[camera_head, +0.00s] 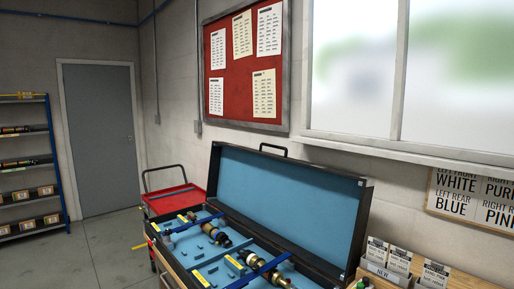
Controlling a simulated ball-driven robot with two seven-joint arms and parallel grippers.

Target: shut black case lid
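The black case (201,237) stands open on a wooden bench at the lower middle of the head view. Its lid (285,200) is raised along the back, with a blue lining facing me and a black handle (273,150) on the top edge. The blue-lined base holds shock absorbers (215,233) with gold and dark parts, and blue straps lie over them. The near end of the case is cut off by the bottom of the picture. Neither of my grippers shows in this view.
A red cart (176,198) stands behind the case's left end. Small labelled boxes (388,262) stand on the bench at the right. A blue shelf rack (52,170) is at the far left. The wall is close behind the lid; grey floor (112,250) lies open at left.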

